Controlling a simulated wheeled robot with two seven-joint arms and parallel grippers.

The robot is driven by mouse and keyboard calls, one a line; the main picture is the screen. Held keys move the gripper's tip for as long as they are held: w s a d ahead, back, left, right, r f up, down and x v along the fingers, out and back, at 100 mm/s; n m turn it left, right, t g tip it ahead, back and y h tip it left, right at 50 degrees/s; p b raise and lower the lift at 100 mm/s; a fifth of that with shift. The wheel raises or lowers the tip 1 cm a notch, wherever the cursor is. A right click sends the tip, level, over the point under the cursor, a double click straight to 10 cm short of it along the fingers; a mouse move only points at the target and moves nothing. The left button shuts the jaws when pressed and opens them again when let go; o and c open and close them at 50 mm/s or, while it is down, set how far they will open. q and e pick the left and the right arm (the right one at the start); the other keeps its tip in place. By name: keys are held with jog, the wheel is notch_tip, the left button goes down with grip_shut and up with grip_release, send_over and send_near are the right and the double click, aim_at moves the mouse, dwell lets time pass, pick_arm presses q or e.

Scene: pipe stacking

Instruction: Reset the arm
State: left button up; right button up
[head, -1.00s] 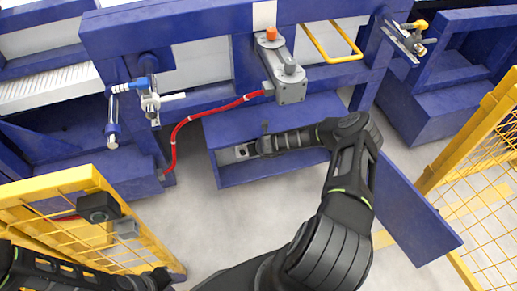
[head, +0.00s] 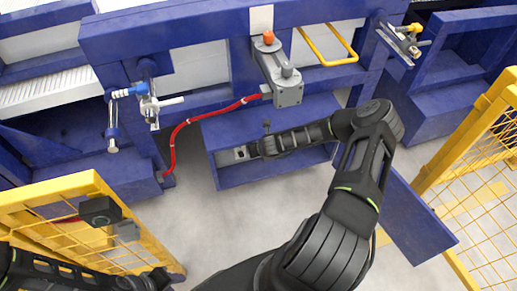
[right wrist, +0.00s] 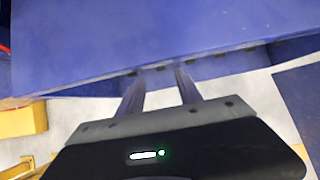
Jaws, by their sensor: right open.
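My right arm comes in from the bottom middle of the head view and bends left at the elbow. Its gripper (head: 242,153) lies across the front of a blue open-fronted box (head: 225,128); I cannot tell how far inside it is. In the right wrist view its two fingers (right wrist: 158,72) stand apart with nothing between them, below a large blue surface (right wrist: 150,35). My left arm lies low along the bottom left edge of the head view. Its gripper end (head: 158,279) is dark and partly cut off, and its fingers cannot be made out.
A blue panel (head: 415,215) stands right of the box. Yellow mesh fences stand at left (head: 60,190) and right (head: 475,160). A red hose (head: 185,123) runs to a grey unit (head: 285,80) with an orange knob. Grey floor is clear in the middle.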

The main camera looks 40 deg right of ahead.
dwell(0.5)
jog(key=s+a+r+n+y+p, duration=0.2)
jog(key=a+n, duration=0.4)
jog(key=a, duration=0.2)
jog(key=s+a+r+n+y+p, duration=0.1)
jog(key=s+a+r+n+p, duration=0.15)
jog(key=a+n, duration=0.5)
jog(key=s+a+r+n+y+p, duration=0.1)
jog(key=a+r+n+y+p, duration=0.15)
jog(key=a+n, duration=0.45)
jog(key=s+a+r+n+g+p, duration=0.2)
jog(key=s+a+r+n, duration=0.2)
jog(key=s+n, duration=0.5)
jog(key=s+a+r+n+g+p, duration=0.2)
jog(key=s+a+r+n+g, duration=0.1)
jog(key=s+a+n, duration=0.5)
jog(key=s+r+y, duration=0.1)
jog(key=s, duration=0.2)
jog(key=shift+n+g, duration=0.3)
jog(key=shift+n, duration=0.05)
jog(key=shift+a+r, duration=0.1)
